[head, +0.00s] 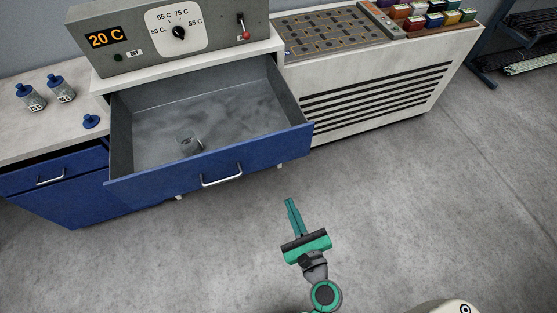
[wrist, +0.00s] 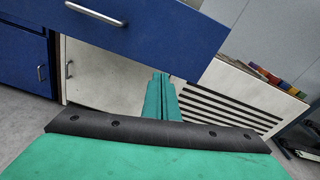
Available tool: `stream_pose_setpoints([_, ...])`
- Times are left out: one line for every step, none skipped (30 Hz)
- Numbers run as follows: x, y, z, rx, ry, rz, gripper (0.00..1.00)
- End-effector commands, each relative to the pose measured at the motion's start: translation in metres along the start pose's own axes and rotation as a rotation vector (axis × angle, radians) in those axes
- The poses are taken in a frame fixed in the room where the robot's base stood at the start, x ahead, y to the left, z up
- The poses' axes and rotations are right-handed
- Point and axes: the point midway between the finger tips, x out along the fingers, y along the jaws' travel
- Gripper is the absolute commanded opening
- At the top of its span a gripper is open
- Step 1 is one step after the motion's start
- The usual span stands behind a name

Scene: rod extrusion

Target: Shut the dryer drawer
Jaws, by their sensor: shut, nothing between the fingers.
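The dryer drawer (head: 262,163) is pulled far out, with a blue front and a silver bar handle (head: 221,176). A small open glass jar (head: 188,143) stands inside it near the front. My gripper (head: 289,201) is shut and empty, in front of the drawer and to the right of its handle in the head view. In the wrist view, the shut fingers (wrist: 160,76) point toward the lower edge of the blue drawer front (wrist: 165,30); I cannot tell whether they touch it. The drawer handle (wrist: 95,12) shows at the top there.
The dryer panel (head: 170,40) reads 20 C above the drawer. A counter (head: 40,125) with bottles and a blue cap (head: 91,121) is at left. A vented cabinet (head: 385,90) with a grid-patterned top and small coloured boxes is at right.

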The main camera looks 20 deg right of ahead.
Motion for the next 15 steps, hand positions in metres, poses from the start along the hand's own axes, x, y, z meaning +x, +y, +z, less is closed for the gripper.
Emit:
stream_pose_setpoints([0.004,-0.010,0.008,0.078,-0.037,-0.003,0.00])
stream_pose_setpoints([0.006,-0.014,0.013,0.119,-0.055,0.001,0.00])
stream_pose_setpoints([0.007,-0.018,0.017,0.164,-0.075,0.005,0.00])
stream_pose_setpoints([0.008,-0.020,0.020,0.191,-0.087,0.009,0.00])
stream_pose_setpoints([0.009,-0.021,0.022,0.210,-0.096,0.012,0.00])
stream_pose_setpoints([0.011,-0.022,0.024,0.231,-0.106,0.016,0.00])
stream_pose_setpoints([0.012,-0.023,0.025,0.240,-0.110,0.018,0.00])
stream_pose_setpoints([0.014,-0.023,0.026,0.245,-0.113,0.020,0.00])
stream_pose_setpoints([0.017,-0.022,0.027,0.249,-0.114,0.022,0.00])
stream_pose_setpoints([0.020,-0.022,0.028,0.250,-0.115,0.023,0.00])
stream_pose_setpoints([0.024,-0.022,0.028,0.249,-0.115,0.023,0.00])
stream_pose_setpoints([0.029,-0.022,0.029,0.247,-0.115,0.024,0.00])
stream_pose_setpoints([0.034,-0.021,0.030,0.246,-0.115,0.024,0.00])
stream_pose_setpoints([0.039,-0.021,0.031,0.246,-0.115,0.024,0.00])
stream_pose_setpoints([0.047,-0.021,0.031,0.247,-0.116,0.024,0.00])
